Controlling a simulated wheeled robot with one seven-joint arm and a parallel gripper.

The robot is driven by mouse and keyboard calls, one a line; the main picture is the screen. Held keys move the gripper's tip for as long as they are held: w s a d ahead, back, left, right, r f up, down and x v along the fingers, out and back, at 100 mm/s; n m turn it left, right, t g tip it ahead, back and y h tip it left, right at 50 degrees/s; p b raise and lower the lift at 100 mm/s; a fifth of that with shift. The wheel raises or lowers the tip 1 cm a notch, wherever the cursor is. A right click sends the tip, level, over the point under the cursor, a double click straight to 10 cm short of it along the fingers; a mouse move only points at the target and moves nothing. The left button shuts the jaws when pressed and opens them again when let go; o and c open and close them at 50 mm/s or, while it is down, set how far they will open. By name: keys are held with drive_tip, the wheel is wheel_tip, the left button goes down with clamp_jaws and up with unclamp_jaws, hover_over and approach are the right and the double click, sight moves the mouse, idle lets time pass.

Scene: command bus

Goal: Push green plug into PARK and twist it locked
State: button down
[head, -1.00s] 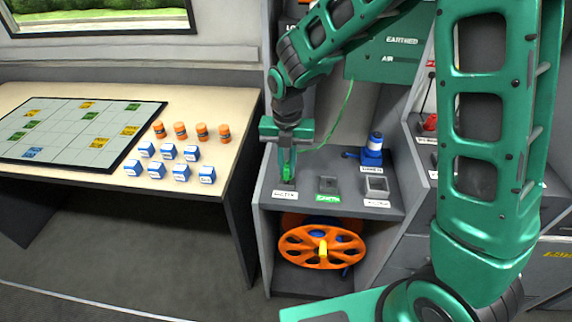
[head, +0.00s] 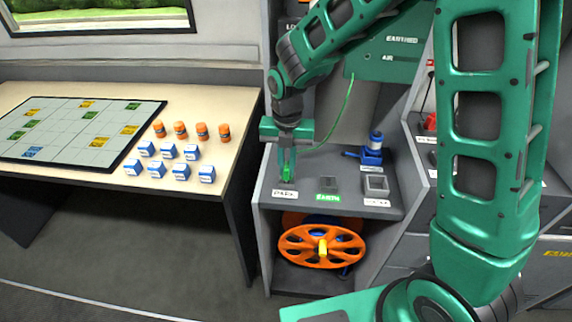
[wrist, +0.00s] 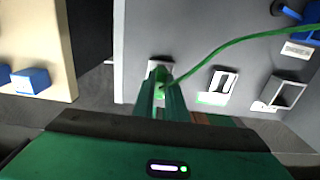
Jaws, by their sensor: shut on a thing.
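The green plug (head: 287,174) is between the fingers of my gripper (head: 287,172), which is shut on it. It points down at the socket labelled PARK (head: 284,194) on the grey shelf; the fingers hide most of that socket. In the wrist view the plug (wrist: 160,92) shows between the fingers, over the PARK socket (wrist: 158,66). A green cable (head: 345,115) runs from the plug up to the green panel. I cannot tell how deep the plug sits or whether it is twisted.
The EARTH socket (head: 327,185) and another grey socket (head: 376,186) stand to the right on the shelf. A blue connector (head: 373,150) stands behind them. An orange reel (head: 300,250) is below. A table (head: 225,150) with blue blocks and orange cylinders is left.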

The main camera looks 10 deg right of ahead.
drive_tip(key=shift+f, duration=0.7)
idle(0.6)
drive_tip(key=shift+s+m, duration=0.1)
drive_tip(key=shift+m, duration=1.9)
drive_tip(key=shift+m, duration=0.4)
drive_tip(key=m, duration=0.3)
drive_tip(key=shift+m, duration=1.1)
drive_tip(key=c, duration=1.7)
unclamp_jaws()
